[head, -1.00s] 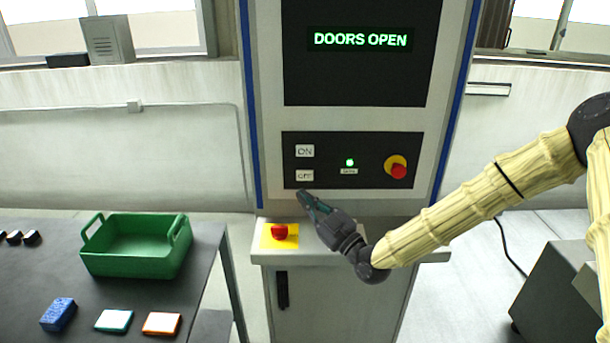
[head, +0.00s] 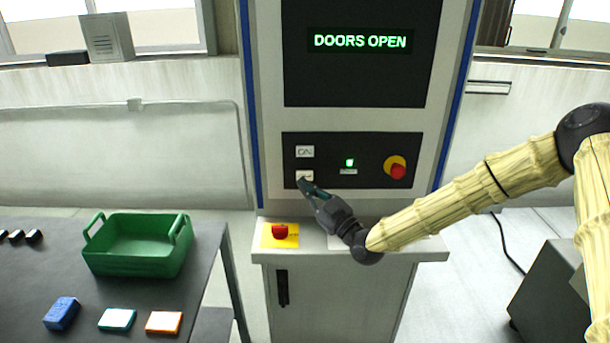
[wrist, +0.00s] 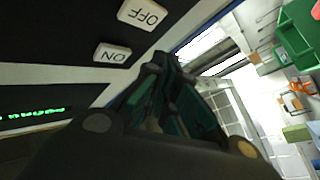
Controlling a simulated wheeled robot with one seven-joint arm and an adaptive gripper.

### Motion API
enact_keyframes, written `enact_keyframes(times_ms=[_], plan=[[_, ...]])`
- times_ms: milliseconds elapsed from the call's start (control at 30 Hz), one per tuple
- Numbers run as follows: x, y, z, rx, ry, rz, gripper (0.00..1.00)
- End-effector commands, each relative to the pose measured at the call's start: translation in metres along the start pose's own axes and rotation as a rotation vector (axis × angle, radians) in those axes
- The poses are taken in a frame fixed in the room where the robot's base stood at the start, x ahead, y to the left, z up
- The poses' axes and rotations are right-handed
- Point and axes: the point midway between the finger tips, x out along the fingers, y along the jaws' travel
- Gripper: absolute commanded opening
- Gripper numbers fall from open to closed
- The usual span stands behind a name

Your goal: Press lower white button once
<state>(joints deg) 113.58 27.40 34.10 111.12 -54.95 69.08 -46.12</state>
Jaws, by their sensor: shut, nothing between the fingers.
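The lower white button (head: 304,176), marked OFF, sits on the black control panel (head: 375,145) below the ON button (head: 305,152). In the wrist view the OFF button (wrist: 143,13) and the ON button (wrist: 112,53) show at the upper left, clear of the fingers. My gripper (head: 304,184) is shut and empty. In the head view its tip overlaps the lower edge of the OFF button; I cannot tell whether it touches. The wrist view also shows my gripper (wrist: 163,62) with its fingertips together.
A green light (head: 349,162) and a red knob (head: 397,171) are on the same panel. The screen (head: 360,40) reads DOORS OPEN. A red stop button (head: 280,231) on a yellow plate stands on the ledge below. A green crate (head: 138,262) is on the table at left.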

Motion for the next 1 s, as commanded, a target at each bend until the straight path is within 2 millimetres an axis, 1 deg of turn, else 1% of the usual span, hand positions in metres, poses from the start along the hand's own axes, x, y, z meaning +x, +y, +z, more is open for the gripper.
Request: enact_keyframes(times_ms=[100, 400, 1000], plan=[[0.008, 0.005, 0.01, -0.002, 0.0, -0.001, 0.0], [0.021, 0.015, 0.017, 0.0, 0.0, -0.001, 0.0], [0.023, 0.017, 0.017, 0.0, -0.001, -0.001, 0.0]])
